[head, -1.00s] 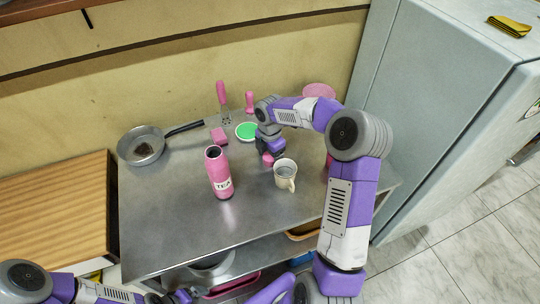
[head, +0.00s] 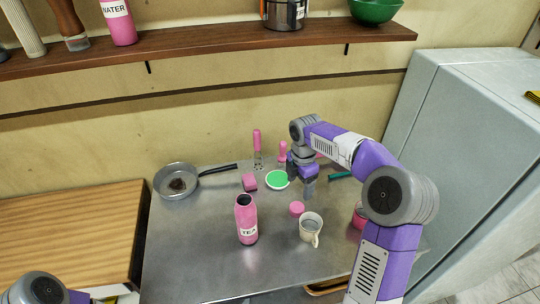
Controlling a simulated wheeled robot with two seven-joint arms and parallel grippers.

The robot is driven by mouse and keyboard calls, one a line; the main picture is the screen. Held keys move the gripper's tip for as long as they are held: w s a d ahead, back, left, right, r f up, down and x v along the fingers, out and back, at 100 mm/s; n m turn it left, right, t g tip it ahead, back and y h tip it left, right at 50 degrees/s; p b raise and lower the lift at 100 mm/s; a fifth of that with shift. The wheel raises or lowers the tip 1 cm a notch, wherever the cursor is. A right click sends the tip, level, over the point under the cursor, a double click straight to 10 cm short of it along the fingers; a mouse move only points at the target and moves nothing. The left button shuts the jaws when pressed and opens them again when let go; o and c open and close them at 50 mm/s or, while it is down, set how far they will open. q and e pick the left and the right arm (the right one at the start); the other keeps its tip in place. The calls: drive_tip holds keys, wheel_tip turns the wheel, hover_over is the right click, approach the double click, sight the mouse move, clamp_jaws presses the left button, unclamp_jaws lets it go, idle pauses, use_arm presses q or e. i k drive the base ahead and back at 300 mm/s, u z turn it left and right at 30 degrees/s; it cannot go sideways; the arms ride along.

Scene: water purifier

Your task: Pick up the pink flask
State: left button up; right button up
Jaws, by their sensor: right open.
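A pink flask (head: 246,222) with a "TEA" label stands upright and open-topped on the metal table. Another pink flask (head: 119,22), labelled "WATER", stands on the wall shelf; its top is cut off by the picture edge. A small round pink cap (head: 297,209) lies on the table between the tea flask and a mug. My right gripper (head: 309,194) is open, just behind and right of the cap, pointing down and apart from the tea flask. Only a piece of my left arm shows at the lower left; its gripper is out of view.
The metal table (head: 190,250) also bears a cream mug (head: 311,229), a pan (head: 177,181), a green-topped round item (head: 277,180) and a pink block (head: 249,182). The wall shelf (head: 200,52) holds a pot (head: 284,14) and a green bowl (head: 375,10). A fridge (head: 465,150) stands right.

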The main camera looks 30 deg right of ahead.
sight(245, 209)
drive_tip(key=k, duration=1)
